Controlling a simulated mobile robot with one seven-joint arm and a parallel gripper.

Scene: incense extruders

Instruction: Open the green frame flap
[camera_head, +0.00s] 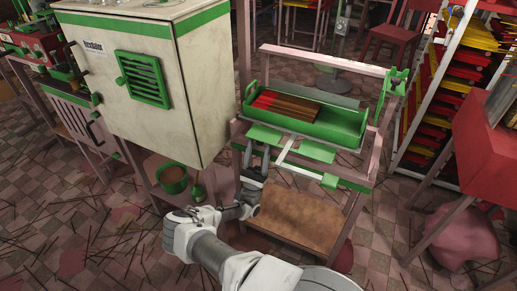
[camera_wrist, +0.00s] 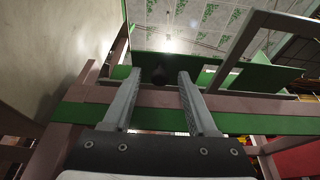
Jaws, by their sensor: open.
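The green frame stand (camera_head: 345,184) is at the centre right of the head view, with a green tray (camera_head: 342,128) on top. Two small flat green flaps stick out below the tray's front edge, a left one (camera_head: 265,134) and a right one (camera_head: 317,151). I cannot tell for sure which part is the named flap. My gripper (camera_head: 257,158) points up at the stand's left front, just below the left flap. In the wrist view, my gripper (camera_wrist: 159,76) is open, with no object clearly held. A green panel (camera_wrist: 245,78) lies beyond its right finger; contact cannot be told.
A cream cabinet (camera_head: 130,95) with green trim stands close on the left. A green pot (camera_head: 173,179) sits below it. A brown board (camera_head: 310,222) lies low under the stand. A rack (camera_head: 440,90) of coloured sticks stands right. Tiled floor is open in front, strewn with sticks.

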